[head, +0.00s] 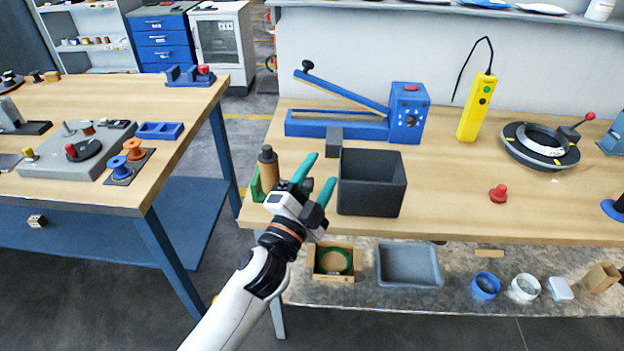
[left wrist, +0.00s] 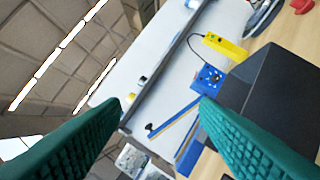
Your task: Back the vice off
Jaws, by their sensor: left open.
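A small blue vice-like fixture (head: 190,78) with a red knob stands at the back right corner of the left table. It looks like the vice, but its jaws are too small to make out. My left gripper (head: 324,175) is at the front of the right-hand bench, beside a dark open bin, far from that fixture. Its two green fingers are spread and empty, and they frame the left wrist view (left wrist: 160,102). The fixture cannot be made out in the left wrist view. My right gripper does not show.
The dark bin (head: 372,184) is just right of my left gripper, and a brown bottle (head: 268,168) just left. A blue lever sealer (head: 408,112) and a yellow pendant (head: 476,108) stand behind. A floor gap separates the bench from the left table (head: 190,115).

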